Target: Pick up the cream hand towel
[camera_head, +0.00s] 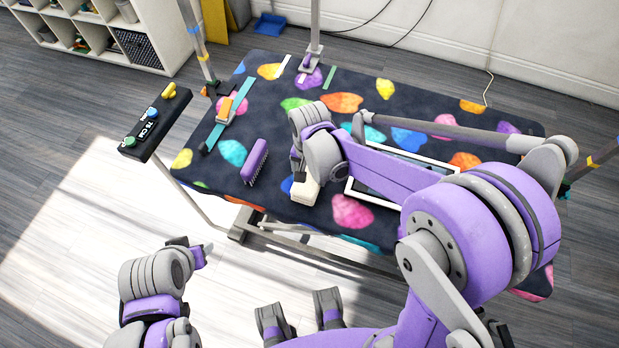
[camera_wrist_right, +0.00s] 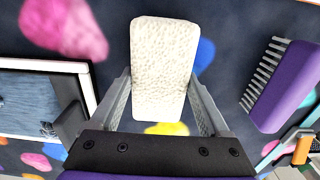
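The cream hand towel (camera_wrist_right: 165,70) is a small folded, textured block on the dark patterned table. In the head view a part of it (camera_head: 305,190) shows below my right wrist, near the table's front edge; the rest is hidden. My right gripper (camera_wrist_right: 161,78) points at it from above, with one finger along each long side. The fingers are apart, and small gaps show beside the towel's near end; I cannot tell whether the tips touch it. My left gripper (camera_head: 199,254) is away from the table at the lower left, and its fingers are unclear.
A purple brush (camera_head: 255,162) lies left of the towel in the head view. A white-framed tablet-like panel (camera_head: 357,187) lies to its right, partly under my arm. An orange-and-teal tool (camera_head: 227,110) lies farther left. A dark control box (camera_head: 155,122) stands beyond the table's left edge.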

